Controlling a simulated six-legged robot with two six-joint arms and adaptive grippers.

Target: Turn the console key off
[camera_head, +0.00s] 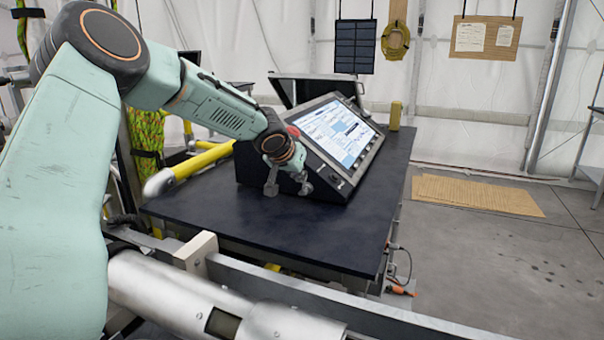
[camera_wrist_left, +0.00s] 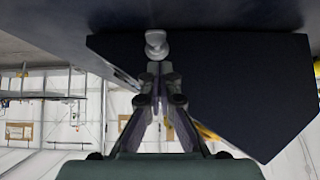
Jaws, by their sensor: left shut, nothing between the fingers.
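The console (camera_head: 325,180) is a dark wedge-shaped box with a lit, sloping screen (camera_head: 338,130), standing on a dark table (camera_head: 215,212). My left gripper (camera_head: 287,182) is low at the console's front left. In the left wrist view the left gripper (camera_wrist_left: 157,68) is shut with nothing between its fingers. A small light-grey key (camera_wrist_left: 156,43) with a rounded head is straight ahead of the fingertips, very close; I cannot tell whether they touch it. My right gripper is not in view.
A yellow rail with a white end (camera_head: 185,168) runs beside the table's left. A metal beam (camera_head: 330,303) lies in front. The table top in front of the console is clear.

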